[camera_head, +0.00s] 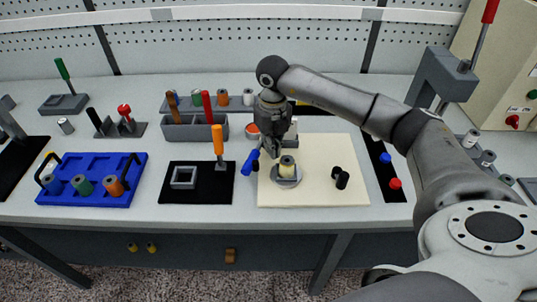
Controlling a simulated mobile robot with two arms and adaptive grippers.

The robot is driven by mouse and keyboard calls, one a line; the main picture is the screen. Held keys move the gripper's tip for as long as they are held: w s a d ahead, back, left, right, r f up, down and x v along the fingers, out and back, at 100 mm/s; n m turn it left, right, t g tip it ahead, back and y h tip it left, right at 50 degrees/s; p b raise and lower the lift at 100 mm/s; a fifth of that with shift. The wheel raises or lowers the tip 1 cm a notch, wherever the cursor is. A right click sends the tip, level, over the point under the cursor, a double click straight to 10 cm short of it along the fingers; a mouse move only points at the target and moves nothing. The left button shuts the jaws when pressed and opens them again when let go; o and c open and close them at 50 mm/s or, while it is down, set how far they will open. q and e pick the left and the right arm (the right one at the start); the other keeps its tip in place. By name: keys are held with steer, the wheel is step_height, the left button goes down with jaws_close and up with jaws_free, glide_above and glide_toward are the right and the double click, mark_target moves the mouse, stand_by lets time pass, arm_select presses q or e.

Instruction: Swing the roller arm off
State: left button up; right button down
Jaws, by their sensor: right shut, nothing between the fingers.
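A pale square board (318,145) bears a round grey disc with a pale yellow spool (287,166) upright on it. A bar with a blue grip (250,162) slants down at the board's left edge, beside the spool; it may be the roller arm, but its far end is hidden by my gripper. My right gripper (271,147) points down just behind and left of the spool, close to the blue grip. It is shut and empty; whether it touches the grip cannot be told. A small black two-part piece (341,178) stands on the board's right side. My left gripper is not in view.
A black mat with a grey square frame (183,178) and an orange-handled tool (218,143) lies left of the board. Further left is a blue spool tray (128,161). Behind stands a grey tool bin (192,130). Red and blue buttons (395,183) sit at the right.

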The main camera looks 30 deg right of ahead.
steer(key=shift+w+a, duration=0.15)
steer(key=shift+a, duration=0.2)
steer(key=shift+w+a+r, duration=0.15)
steer(key=shift+w+a, duration=0.1)
steer(key=shift+a, duration=0.4)
steer(key=shift+w+a+r, duration=0.2)
steer(key=shift+a+r, duration=0.05)
steer(key=shift+a, duration=0.15)
steer(key=shift+r, duration=0.15)
steer(key=shift+w+d+r+p, duration=0.15)
steer(key=shift+w+r+p, duration=0.05)
steer(key=shift+r+p, duration=0.8)
steer(key=shift+w+a+r+p, duration=0.15)
steer(key=shift+a+r+p, duration=0.1)
steer(key=shift+a+r, duration=0.25)
steer(key=shift+w+a+r+p, duration=0.15)
steer(key=shift+a+r+p, duration=0.15)
steer(key=shift+r, duration=0.25)
steer(key=r, duration=0.1)
steer(key=d+r+p, duration=0.1)
steer(key=shift+s+d+r+p, duration=0.25)
steer(key=shift+s+r+p, duration=0.1)
steer(key=shift+r+p, duration=0.05)
